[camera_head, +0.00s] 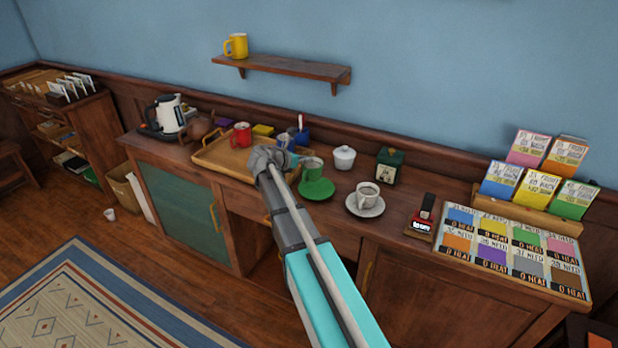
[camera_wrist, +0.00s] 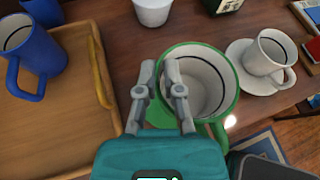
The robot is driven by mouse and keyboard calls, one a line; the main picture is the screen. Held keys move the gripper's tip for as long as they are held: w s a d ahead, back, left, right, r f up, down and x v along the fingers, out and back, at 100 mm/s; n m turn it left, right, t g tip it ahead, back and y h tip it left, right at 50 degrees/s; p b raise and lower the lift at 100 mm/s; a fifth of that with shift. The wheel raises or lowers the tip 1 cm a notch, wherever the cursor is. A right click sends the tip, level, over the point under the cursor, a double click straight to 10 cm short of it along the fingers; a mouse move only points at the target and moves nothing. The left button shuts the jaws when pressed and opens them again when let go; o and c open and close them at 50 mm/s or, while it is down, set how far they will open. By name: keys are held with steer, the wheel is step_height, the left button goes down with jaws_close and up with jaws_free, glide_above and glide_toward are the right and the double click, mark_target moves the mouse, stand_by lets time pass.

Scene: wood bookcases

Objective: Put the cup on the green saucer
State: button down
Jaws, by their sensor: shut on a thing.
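The green cup (camera_wrist: 208,85), white inside, is upright beside my gripper (camera_wrist: 160,70) in the wrist view. My gripper's two fingers are close together at the cup's left rim, shut on its wall. In the head view the cup (camera_head: 312,166) shows just past the gripper (camera_head: 268,160). The green saucer (camera_head: 317,189) lies on the cabinet top, at the near side of the cup. In the wrist view a bit of the saucer (camera_wrist: 158,115) shows between the fingers; the cup hides much of it. I cannot tell whether the cup touches the saucer.
A wooden tray (camera_head: 211,154) with a red mug (camera_head: 241,135) is left. A white cup on a white saucer (camera_head: 352,207) stands right. A white lidded pot (camera_head: 344,158) and green box (camera_head: 388,166) stand behind. A card display (camera_head: 510,250) fills the right end.

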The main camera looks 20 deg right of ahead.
steer(key=shift+w+d+f+b, duration=0.25)
steer(key=shift+d+f+b, duration=0.15)
steer(key=shift+f, duration=0.15)
steer(key=shift+w+d+f+b, duration=0.2)
steer(key=shift+d+f+b, duration=0.2)
steer(key=shift+f, duration=0.15)
steer(key=shift+w+d+f+b, duration=0.15)
steer(key=shift+d+f+b, duration=0.2)
steer(key=shift+f+b, duration=1.6)
steer(key=shift+f, duration=0.05)
steer(key=shift+f, duration=0.1)
steer(key=c, duration=0.8)
jaws_free()
